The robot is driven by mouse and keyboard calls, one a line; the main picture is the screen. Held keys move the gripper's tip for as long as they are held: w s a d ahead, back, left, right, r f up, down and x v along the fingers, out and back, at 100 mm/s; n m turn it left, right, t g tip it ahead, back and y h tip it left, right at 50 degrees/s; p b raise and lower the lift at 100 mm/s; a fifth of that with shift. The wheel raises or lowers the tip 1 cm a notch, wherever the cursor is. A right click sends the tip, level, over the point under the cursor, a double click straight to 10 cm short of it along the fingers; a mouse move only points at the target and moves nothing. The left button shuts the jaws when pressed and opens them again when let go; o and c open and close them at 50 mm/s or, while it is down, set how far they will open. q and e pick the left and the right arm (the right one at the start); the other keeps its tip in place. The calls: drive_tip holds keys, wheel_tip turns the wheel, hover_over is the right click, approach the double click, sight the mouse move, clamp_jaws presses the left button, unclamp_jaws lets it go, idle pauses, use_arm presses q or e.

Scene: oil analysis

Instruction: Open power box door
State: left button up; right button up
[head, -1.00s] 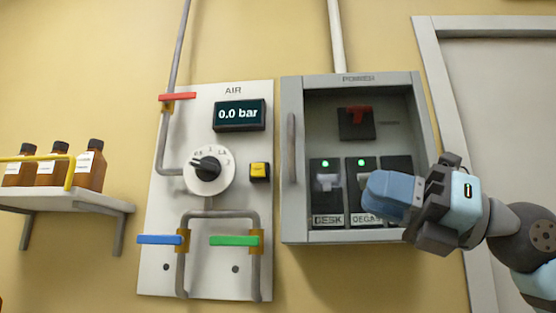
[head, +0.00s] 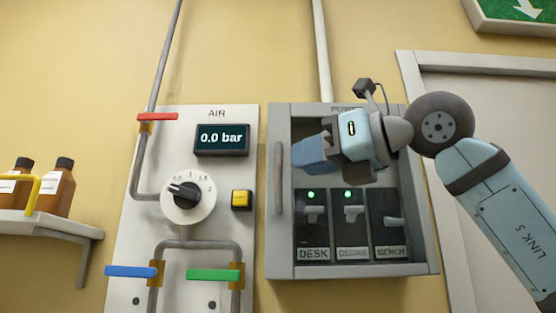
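The grey power box (head: 422,262) hangs on the wall right of centre in the head view. Its front door has a grey frame with a vertical bar handle (head: 279,178) on the left side, and looks closed. The switches show inside the frame, seemingly through a window. My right gripper (head: 306,155) is in front of the upper part of the box, its blue fingers pointing left, to the right of the handle and apart from it. I cannot tell whether its fingers are open or shut. It hides the red main switch. My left gripper is not in view.
Inside the box are switches labelled DESK (head: 314,213), DEGAS (head: 352,215) and BENCH (head: 393,222); green lights show above the first two. The white air panel (head: 222,285) with coloured levers and a dial stands to the left. A bottle shelf (head: 65,229) is farther left.

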sight(279, 201)
drive_tip(key=p+x, duration=0.1)
drive_tip(key=x, duration=0.4)
drive_tip(key=shift+w+a, duration=0.2)
drive_tip(key=shift+a, duration=0.05)
clamp_jaws()
